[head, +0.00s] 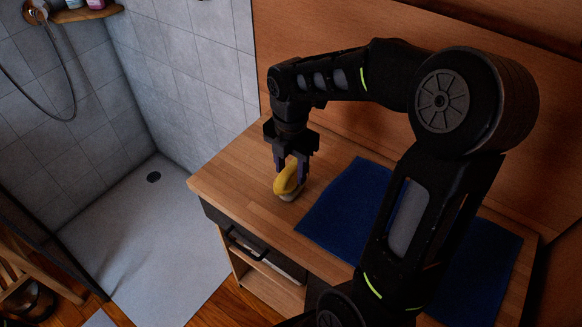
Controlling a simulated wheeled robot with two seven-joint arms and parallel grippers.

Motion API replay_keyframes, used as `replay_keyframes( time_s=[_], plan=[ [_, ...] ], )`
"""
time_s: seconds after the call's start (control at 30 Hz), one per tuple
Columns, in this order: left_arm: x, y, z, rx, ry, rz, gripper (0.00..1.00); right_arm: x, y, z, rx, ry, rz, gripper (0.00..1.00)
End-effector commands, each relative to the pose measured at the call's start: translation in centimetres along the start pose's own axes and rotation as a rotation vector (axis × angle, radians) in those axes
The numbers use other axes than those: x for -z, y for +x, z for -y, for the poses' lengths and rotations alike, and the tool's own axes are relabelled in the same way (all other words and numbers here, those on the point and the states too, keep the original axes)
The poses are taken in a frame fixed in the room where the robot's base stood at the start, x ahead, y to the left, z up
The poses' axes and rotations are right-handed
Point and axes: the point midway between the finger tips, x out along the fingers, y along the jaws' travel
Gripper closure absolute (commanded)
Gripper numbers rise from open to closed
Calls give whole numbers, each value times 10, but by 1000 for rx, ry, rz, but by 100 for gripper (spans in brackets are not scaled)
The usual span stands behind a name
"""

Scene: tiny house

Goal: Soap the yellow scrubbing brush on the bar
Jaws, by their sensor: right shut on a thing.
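The yellow scrubbing brush (286,182) is near the left end of the wooden counter (238,173). My right gripper (291,172) points down from above and is shut on the brush. A small pale rim shows just under the brush; I cannot tell whether it is the brush's bristles, the soap bar or a dish. No separate soap bar can be made out. Whether the brush touches what is below it is too small to tell. My left gripper is not in view.
A dark blue towel (345,205) lies flat on the counter, right of the brush, partly behind my right arm. A wooden wall panel (375,125) rises behind the counter. A drawer with a dark handle (250,243) is below. A tiled shower (160,215) is at the left.

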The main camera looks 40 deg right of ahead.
Motion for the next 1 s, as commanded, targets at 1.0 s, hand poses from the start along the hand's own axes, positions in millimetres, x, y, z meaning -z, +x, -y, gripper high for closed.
replay_keyframes(
  time_s=[1.0],
  plan=[
    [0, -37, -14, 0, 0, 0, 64, 0, -46, 0, 1, 0, -1, 93]
  ],
)
